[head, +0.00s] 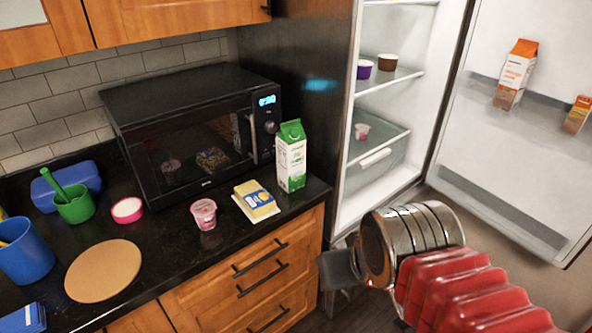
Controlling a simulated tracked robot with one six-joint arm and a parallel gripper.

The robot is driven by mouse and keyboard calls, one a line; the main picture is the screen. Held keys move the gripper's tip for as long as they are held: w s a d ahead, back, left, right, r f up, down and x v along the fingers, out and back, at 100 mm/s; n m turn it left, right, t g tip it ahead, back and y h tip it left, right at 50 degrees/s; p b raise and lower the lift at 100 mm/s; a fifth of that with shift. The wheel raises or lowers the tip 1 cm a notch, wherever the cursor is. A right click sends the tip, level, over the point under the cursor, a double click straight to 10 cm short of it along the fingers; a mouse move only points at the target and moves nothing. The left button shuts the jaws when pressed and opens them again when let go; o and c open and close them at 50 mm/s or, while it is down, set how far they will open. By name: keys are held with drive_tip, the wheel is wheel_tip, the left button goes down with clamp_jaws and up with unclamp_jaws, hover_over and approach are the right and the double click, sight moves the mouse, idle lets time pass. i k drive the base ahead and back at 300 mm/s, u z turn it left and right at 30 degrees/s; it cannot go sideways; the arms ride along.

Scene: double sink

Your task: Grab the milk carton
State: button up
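The milk carton (291,163), white with a green gabled top, stands upright on the black counter, just right of the microwave and close to the counter's right end. My gripper (338,270) shows at the lower right as a dark grey end on my metal and red arm. It is in front of the fridge and lower in the picture than the carton, apart from it. Its fingers are not clear enough to tell open from shut.
A butter pack (256,199) and a pink yogurt cup (204,214) stand on the counter near the carton. The microwave (195,130) is to its left. The fridge (375,155) is open on the right, with an orange-topped carton (515,75) in its door.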

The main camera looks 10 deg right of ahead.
sight(291, 139)
drive_tip(key=z, duration=0.1)
drive_tip(key=k, duration=0.1)
drive_tip(key=u, duration=1.25)
drive_tip(key=i, duration=0.55)
drive_tip(key=u, duration=0.2)
